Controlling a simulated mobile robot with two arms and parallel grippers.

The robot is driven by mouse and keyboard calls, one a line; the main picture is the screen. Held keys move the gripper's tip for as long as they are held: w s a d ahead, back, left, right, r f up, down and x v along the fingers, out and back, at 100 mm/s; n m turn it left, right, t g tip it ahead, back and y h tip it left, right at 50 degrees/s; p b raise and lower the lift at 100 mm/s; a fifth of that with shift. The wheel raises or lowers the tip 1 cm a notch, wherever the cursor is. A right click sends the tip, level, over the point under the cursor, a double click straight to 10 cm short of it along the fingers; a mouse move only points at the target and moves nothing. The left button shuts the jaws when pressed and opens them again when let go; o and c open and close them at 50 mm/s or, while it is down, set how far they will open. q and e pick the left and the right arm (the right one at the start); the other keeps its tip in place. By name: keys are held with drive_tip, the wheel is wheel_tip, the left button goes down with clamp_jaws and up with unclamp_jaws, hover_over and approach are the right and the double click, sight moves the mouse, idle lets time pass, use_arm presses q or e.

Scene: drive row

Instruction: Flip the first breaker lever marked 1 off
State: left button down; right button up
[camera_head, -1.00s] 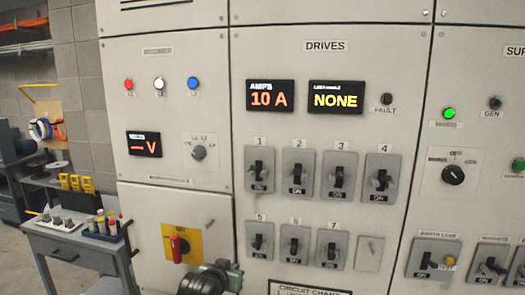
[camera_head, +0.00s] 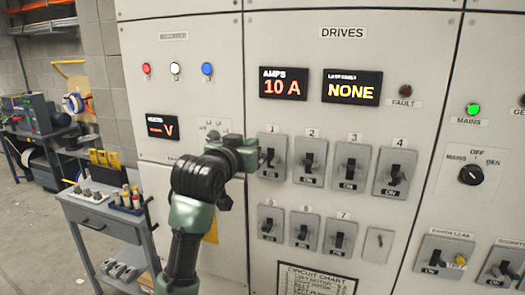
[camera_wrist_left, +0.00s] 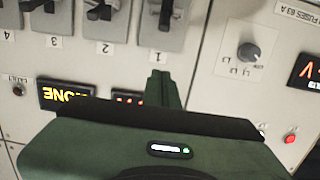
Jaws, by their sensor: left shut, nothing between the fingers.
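Breaker 1 (camera_head: 272,172) is a grey plate with a dark lever, top left of the two breaker rows under the DRIVES sign. An ON label shows below the lever. My left gripper (camera_head: 258,158) is shut and empty, its tips at the left side of breaker 1 in the head view. In the left wrist view, which is upside down, the shut fingers (camera_wrist_left: 162,86) point at the label 1 and breaker 1 (camera_wrist_left: 164,24). I cannot tell whether the tips touch the lever. My right gripper is out of view.
Breakers 2 (camera_head: 309,160), 3 (camera_head: 350,166) and 4 (camera_head: 395,172) stand to the right. Breaker 5 (camera_head: 270,223) is below. The AMPS display (camera_head: 283,83) reads 10 A. A grey tool cart (camera_head: 100,215) stands at lower left.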

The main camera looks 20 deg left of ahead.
use_arm(q)
drive_tip(key=p, duration=0.5)
hover_over(264, 156)
drive_tip(key=shift+f, duration=0.25)
drive_tip(key=f+p, duration=0.1)
drive_tip(key=f, duration=0.1)
drive_tip(key=s+f+p, duration=0.1)
drive_tip(key=f, duration=0.1)
drive_tip(key=shift+s+a, duration=0.1)
drive_tip(key=shift+s, duration=0.05)
drive_tip(key=shift+f, duration=0.1)
